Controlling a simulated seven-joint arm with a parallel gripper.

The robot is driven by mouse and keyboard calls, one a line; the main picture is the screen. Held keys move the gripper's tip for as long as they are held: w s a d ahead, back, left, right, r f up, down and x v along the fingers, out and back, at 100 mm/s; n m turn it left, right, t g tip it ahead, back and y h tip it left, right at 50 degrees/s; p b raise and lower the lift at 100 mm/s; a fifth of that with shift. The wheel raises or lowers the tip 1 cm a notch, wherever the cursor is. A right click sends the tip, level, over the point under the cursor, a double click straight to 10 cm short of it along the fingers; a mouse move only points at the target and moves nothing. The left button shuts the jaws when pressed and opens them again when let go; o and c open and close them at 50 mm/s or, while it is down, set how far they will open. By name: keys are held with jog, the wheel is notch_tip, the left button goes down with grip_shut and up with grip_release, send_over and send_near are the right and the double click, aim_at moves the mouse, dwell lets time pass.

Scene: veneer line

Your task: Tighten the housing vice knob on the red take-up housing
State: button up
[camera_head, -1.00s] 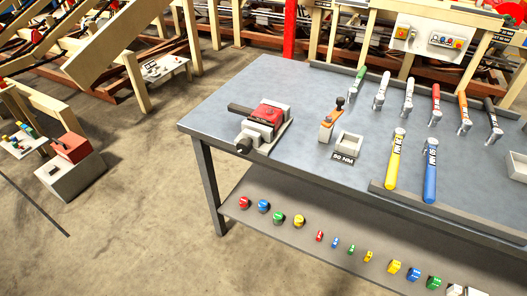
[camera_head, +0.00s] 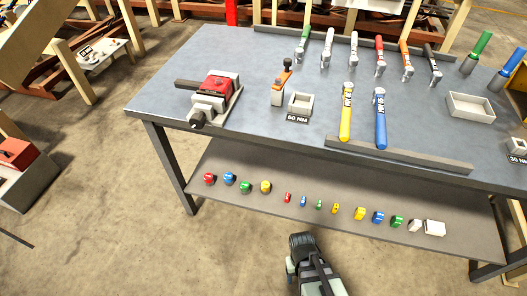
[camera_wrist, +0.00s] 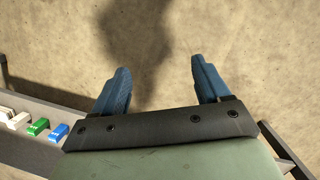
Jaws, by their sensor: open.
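The red take-up housing (camera_head: 217,85) sits clamped in a grey vice (camera_head: 208,104) at the left end of the workbench. The vice's dark knob (camera_head: 197,118) points toward the bench's front edge. My gripper (camera_head: 303,241) is low in front of the bench, to the right of and well apart from the vice. In the wrist view my gripper (camera_wrist: 160,88) has its two blue fingers spread, with only bare floor between them. The vice and housing do not show in the wrist view.
The lower shelf (camera_head: 300,180) carries several small coloured parts. Open floor lies left of the bench.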

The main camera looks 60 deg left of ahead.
jog(key=s+a+r+n+t+y, duration=0.3)
jog(key=s+a+r+n+y, duration=0.15)
jog(key=s+a+r, duration=0.75)
jog(key=s+a+r+n+t+y, duration=0.35)
jog(key=s+a+r+n, duration=0.4)
jog(key=a, duration=0.65)
jog(key=n+t+y, duration=0.7)
jog(key=n+y, duration=0.1)
send_near(196, 125)
jog(key=x, duration=1.1)
